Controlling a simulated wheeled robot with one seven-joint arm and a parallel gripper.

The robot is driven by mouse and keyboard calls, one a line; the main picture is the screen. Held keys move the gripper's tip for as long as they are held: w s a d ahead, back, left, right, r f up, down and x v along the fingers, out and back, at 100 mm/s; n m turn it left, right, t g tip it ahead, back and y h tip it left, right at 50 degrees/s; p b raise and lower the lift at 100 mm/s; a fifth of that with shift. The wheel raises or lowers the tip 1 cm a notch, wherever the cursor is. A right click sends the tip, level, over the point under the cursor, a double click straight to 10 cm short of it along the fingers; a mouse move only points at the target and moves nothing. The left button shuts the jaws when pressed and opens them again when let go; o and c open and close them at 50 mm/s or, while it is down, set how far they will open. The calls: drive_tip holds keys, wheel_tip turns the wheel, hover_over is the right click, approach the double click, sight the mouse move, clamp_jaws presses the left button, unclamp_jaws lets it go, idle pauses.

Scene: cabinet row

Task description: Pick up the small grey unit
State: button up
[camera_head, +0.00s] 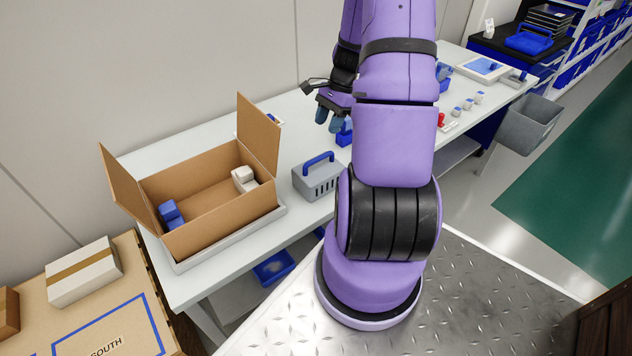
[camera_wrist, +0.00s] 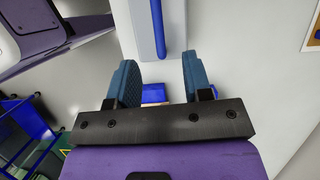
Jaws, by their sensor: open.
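My gripper (camera_head: 329,118) is open and empty above the bench, behind my purple arm. In the wrist view its two teal fingers (camera_wrist: 160,68) stand apart. A blue object (camera_wrist: 153,93) shows between and beyond the fingers, apart from them; it is also partly visible beside my arm (camera_head: 344,133) in the head view. Several small grey-white units with blue parts stand in a row on the bench, right of my arm; one is the small grey unit (camera_head: 468,104). I cannot tell which one the task means. My arm may hide others.
A grey caddy (camera_head: 314,181) with a blue handle stands near the bench's front edge. Left of it is an open cardboard box (camera_head: 216,211) with blue and white items. A red item (camera_head: 441,120) is beside my arm. A grey bin (camera_head: 528,124) hangs at the bench's right end.

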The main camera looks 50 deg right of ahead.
sight(320, 156)
drive_tip(key=shift+s+d+f+m, duration=0.1)
drive_tip(key=shift+s+f+m, duration=0.1)
drive_tip(key=shift+f, duration=0.25)
drive_tip(key=shift+s+f+m, duration=0.15)
drive_tip(key=shift+f+m, duration=0.05)
drive_tip(key=shift+f, duration=0.2)
drive_tip(key=shift+x, duration=5.2)
drive_tip(key=shift+w, duration=0.15)
clamp_jaws()
